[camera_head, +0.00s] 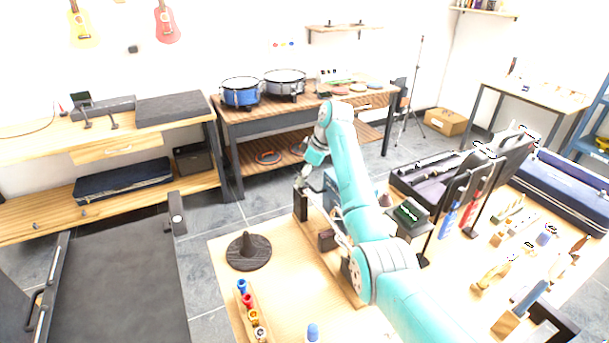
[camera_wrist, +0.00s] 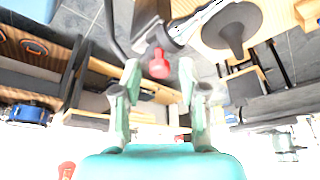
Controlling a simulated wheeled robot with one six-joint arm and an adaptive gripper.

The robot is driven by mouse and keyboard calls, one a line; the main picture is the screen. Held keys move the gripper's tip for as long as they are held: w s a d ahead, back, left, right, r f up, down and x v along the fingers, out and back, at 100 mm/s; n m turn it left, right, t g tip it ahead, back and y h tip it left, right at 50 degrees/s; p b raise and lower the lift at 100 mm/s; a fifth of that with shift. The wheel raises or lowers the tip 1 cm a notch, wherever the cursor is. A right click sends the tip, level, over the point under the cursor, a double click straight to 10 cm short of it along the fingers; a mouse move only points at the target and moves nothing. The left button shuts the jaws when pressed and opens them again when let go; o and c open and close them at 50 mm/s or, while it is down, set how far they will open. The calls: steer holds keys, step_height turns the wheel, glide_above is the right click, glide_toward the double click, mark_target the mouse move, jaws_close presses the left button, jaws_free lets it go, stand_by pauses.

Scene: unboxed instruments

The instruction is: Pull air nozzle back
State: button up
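My gripper (camera_wrist: 160,78) is open in the wrist view, one pale green finger on each side. A small red knob-like end (camera_wrist: 159,66), which looks like part of the air nozzle, shows between and slightly beyond the fingertips. It joins a dark grey and silver tubular piece (camera_wrist: 185,35) by a black block (camera_wrist: 148,14). I cannot tell whether a finger touches it. In the head view my gripper (camera_head: 303,178) is low over the table's far edge, by an upright black block (camera_head: 300,205). The red end is hidden there by my arm.
A black cone-shaped stand (camera_head: 249,252) and a wooden rack (camera_head: 246,308) with coloured mouthpiece-like pieces are left of my arm on the wooden table (camera_head: 290,270). Open black cases (camera_head: 430,180) and tools crowd its right. Drums stand on a bench behind.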

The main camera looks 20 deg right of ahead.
jaws_close()
steer(key=shift+w, duration=0.1)
steer(key=shift+w+r, duration=0.1)
steer(key=shift+w, duration=1.45)
steer(key=shift+o, duration=1.4)
jaws_free()
steer(key=shift+w, duration=0.1)
steer(key=v, duration=1.2)
